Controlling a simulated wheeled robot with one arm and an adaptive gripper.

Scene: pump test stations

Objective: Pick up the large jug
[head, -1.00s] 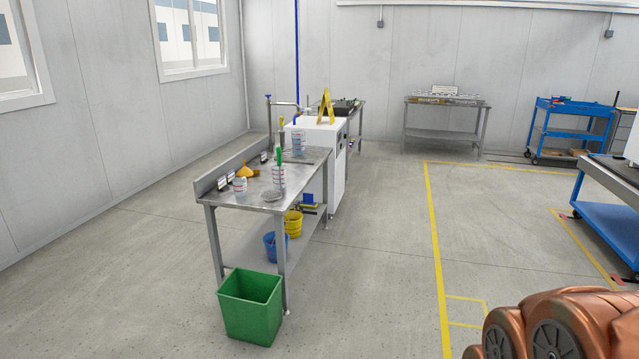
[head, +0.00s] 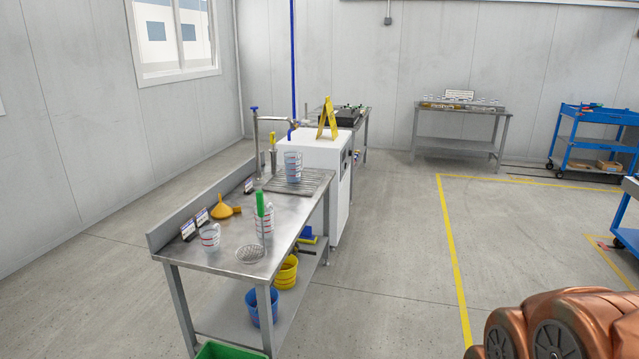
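Several clear measuring jugs with red and blue markings are on the steel bench (head: 225,257). A small one (head: 209,237) stands near the front left, and a tall one (head: 265,228) with a green item in or against it stands near the front right edge. Another jug (head: 293,167) stands farther back on the ribbed drain area. I cannot tell for sure which is the large jug; the tall one and the back one look bigger than the front left one. My gripper is not in view; only a copper-coloured part of my arm shows at the bottom right.
An orange funnel (head: 223,209) and a round drain (head: 250,254) are on the bench. Blue (head: 259,309) and yellow (head: 287,272) buckets sit on its lower shelf. A green bin (head: 230,350) stands at its front. A white cabinet (head: 330,170) adjoins it.

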